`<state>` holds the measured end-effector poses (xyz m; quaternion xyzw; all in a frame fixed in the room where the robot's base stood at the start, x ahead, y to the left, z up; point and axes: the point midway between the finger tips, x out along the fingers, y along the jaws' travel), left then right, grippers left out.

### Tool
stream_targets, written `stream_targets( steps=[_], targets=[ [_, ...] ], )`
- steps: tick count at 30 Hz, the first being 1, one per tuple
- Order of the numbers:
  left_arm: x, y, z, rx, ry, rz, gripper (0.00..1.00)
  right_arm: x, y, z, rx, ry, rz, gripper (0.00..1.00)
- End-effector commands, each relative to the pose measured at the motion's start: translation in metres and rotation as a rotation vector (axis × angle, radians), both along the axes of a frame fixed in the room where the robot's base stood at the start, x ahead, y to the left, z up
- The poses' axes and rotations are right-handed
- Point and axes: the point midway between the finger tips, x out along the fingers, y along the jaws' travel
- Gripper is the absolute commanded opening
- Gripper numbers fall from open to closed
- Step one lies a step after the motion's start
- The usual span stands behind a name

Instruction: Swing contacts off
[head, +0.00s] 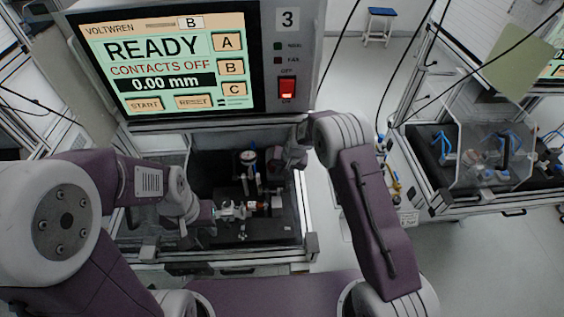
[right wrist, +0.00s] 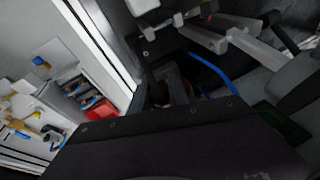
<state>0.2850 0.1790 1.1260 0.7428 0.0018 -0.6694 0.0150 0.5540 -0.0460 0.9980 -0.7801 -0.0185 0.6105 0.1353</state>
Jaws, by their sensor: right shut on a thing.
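The test station's fixture (head: 250,190) stands inside the dark bay under the screen. It has a round dial gauge (head: 248,157) on a post and pale metal parts below. My left gripper (head: 218,210) is low in the bay at the fixture's left side, by the pale parts; whether its fingers are apart is too small to tell. My right gripper (head: 287,156) is at the bay's upper right side, right of the gauge. It is shut on a dark part that its own body and shadow mostly hide. The contacts cannot be made out clearly.
The screen (head: 160,62) reads READY, CONTACTS OFF and 0.00 mm. A lit red switch (head: 287,89) is right of it. A second station with a clear cover (head: 490,150) stands at right. In the right wrist view a blue hose (right wrist: 212,70) and a red bin (right wrist: 102,111) show.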

Motion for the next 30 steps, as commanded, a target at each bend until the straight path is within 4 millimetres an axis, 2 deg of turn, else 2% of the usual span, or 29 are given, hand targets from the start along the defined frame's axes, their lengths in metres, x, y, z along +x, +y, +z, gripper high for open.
stream_targets(
  steps=[14,15,17,26,30],
  targets=[
    [0.000,0.000,0.001,0.000,0.000,0.000,0.36,-0.006,0.001,-0.002,0.000,0.018,0.001,0.00],
    [0.000,0.000,0.001,0.000,0.000,0.000,0.36,-0.006,0.001,-0.002,0.000,0.018,0.001,0.30],
    [0.000,0.000,0.001,0.000,0.000,0.000,0.36,-0.006,0.001,-0.002,0.000,0.018,0.000,0.43],
    [0.000,0.000,0.000,0.000,0.000,0.000,0.36,-0.005,0.000,0.000,0.001,0.015,0.001,0.43],
    [0.000,0.000,-0.005,0.000,0.000,0.000,0.36,-0.008,-0.003,0.019,0.001,0.011,0.000,0.43]
  ],
)
